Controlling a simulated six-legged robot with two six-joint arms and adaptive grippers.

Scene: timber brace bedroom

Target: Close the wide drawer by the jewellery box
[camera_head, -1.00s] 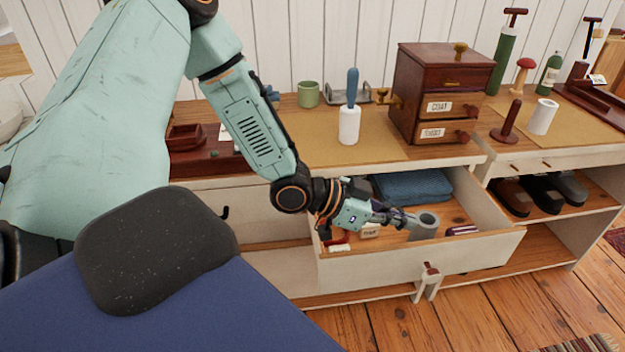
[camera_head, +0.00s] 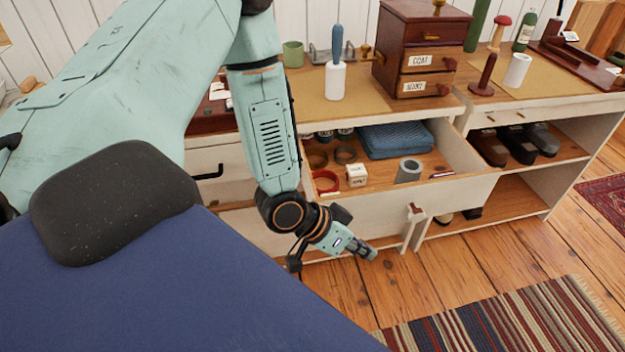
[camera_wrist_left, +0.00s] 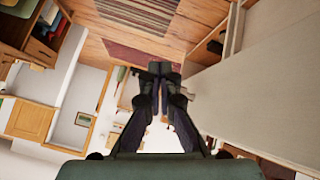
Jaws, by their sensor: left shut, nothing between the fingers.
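The wide drawer (camera_head: 455,197) is pulled open beneath the counter. Its pale front has a red-knobbed fitting (camera_head: 415,211). Inside lie a folded blue cloth (camera_head: 395,141), a grey cylinder (camera_head: 408,171), a white labelled cube (camera_head: 357,174) and a red ring (camera_head: 326,181). The dark red wooden jewellery box (camera_head: 425,32), with labelled small drawers, stands on the counter above. My left gripper (camera_head: 370,254) is shut and empty, low in front of the drawer front, left of the fitting. It also shows in the left wrist view (camera_wrist_left: 160,70), beside a large pale panel (camera_wrist_left: 250,90). My right gripper is out of view.
A white-based brush with a blue handle (camera_head: 336,75) and a green cup (camera_head: 293,54) stand on the counter. Dark shoes (camera_head: 515,145) sit on the open shelf at right. A striped rug (camera_head: 500,325) lies on the wooden floor, which is clear before the drawer.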

